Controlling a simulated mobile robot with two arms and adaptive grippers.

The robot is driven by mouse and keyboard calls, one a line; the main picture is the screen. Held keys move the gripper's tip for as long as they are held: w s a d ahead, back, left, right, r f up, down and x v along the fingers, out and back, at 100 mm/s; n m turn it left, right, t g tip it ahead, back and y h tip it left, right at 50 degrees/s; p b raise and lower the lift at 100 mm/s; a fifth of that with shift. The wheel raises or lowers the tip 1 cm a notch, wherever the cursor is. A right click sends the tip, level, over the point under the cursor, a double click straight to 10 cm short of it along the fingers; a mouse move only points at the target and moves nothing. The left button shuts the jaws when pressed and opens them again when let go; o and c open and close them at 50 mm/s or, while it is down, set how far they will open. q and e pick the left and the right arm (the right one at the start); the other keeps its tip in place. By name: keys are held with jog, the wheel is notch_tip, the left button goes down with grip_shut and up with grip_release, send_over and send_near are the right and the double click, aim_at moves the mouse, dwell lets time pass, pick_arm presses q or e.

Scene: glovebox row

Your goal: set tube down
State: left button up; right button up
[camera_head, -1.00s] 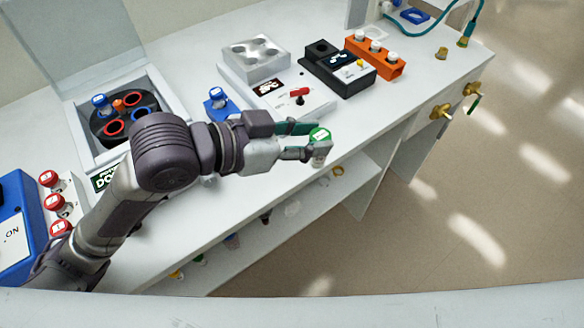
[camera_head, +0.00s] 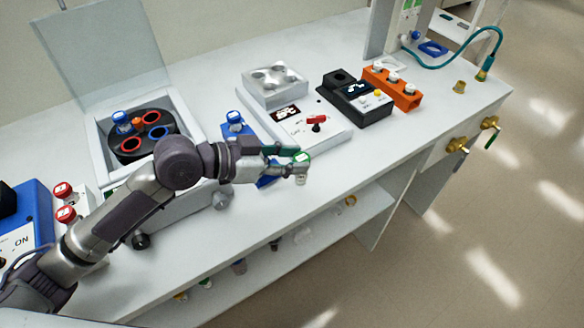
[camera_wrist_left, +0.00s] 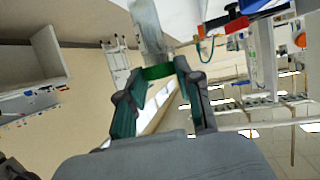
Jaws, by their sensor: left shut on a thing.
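My left gripper (camera_head: 298,164) is shut on a tube with a green cap (camera_head: 303,157). The tube's pale lower part (camera_head: 300,179) shows below the fingers, over the front part of the white bench (camera_head: 240,205). I cannot tell whether it touches the bench. In the left wrist view the clear tube (camera_wrist_left: 147,27) extends beyond the fingertips, with its green band between them. A blue stand (camera_head: 267,180) is partly hidden behind the gripper. My right gripper is not in view.
Behind the gripper stand a white device with a red knob (camera_head: 316,122), a black device (camera_head: 353,98) and an orange rack (camera_head: 392,88). At left are an open centrifuge (camera_head: 100,155) and red-capped tubes (camera_head: 65,213). Bare bench lies right of the gripper.

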pick_arm(q)
notch_tip(320, 180, down, 3)
jog(key=shift+f, duration=0.1)
jog(key=shift+f, duration=0.2)
jog(key=o, duration=1)
jog(key=shift+r, duration=0.1)
